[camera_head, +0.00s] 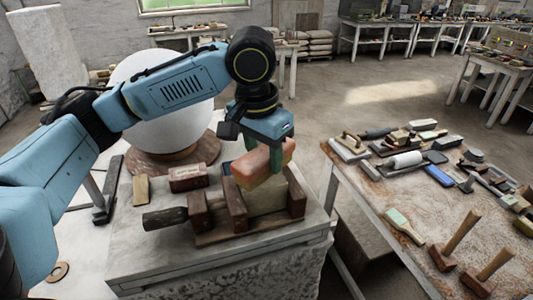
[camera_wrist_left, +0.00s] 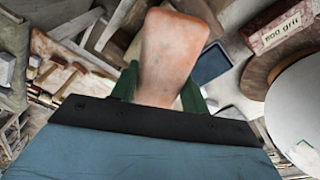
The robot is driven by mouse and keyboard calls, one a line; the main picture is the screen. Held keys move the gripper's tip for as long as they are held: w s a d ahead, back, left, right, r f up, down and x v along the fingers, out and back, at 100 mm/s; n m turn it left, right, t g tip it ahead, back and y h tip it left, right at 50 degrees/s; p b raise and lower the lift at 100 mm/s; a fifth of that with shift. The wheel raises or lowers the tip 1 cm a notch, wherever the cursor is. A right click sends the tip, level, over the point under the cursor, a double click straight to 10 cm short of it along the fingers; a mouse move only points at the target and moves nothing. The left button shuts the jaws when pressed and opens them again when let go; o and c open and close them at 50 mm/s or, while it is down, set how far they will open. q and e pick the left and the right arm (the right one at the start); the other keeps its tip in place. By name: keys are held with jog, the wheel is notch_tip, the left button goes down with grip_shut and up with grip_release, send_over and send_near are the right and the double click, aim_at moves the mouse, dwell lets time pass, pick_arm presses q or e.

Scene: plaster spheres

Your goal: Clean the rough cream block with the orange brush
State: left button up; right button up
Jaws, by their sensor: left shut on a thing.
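My left gripper (camera_head: 277,158) is shut on the orange brush (camera_head: 262,166), which has a pale underside. The brush is tilted and sits just above the rough cream block (camera_head: 264,203), overlapping it in the head view; I cannot tell whether they touch. The block is held between the upright wooden jaws of a wooden clamp (camera_head: 235,207) on the stone-topped stand. In the left wrist view the brush (camera_wrist_left: 168,55) fills the middle between the green fingers and hides what is behind it. My right gripper is not in view.
A large white sphere (camera_head: 165,95) on a round wooden base stands behind the clamp. A red-brown grit block (camera_head: 188,178) and a small wooden block (camera_head: 141,190) lie to the left. A tool table (camera_head: 400,185) with mallets and brushes stands right, across a gap.

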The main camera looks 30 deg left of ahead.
pick_arm(q)
jog(key=shift+s+a+r, duration=0.15)
jog(key=shift+s+r, duration=0.25)
jog(key=shift+s, duration=0.3)
jog(key=shift+w+r, duration=0.1)
jog(key=shift+r, duration=1.15)
jog(key=shift+r, duration=0.1)
jog(key=shift+r, duration=1.95)
jog(key=shift+f, duration=0.1)
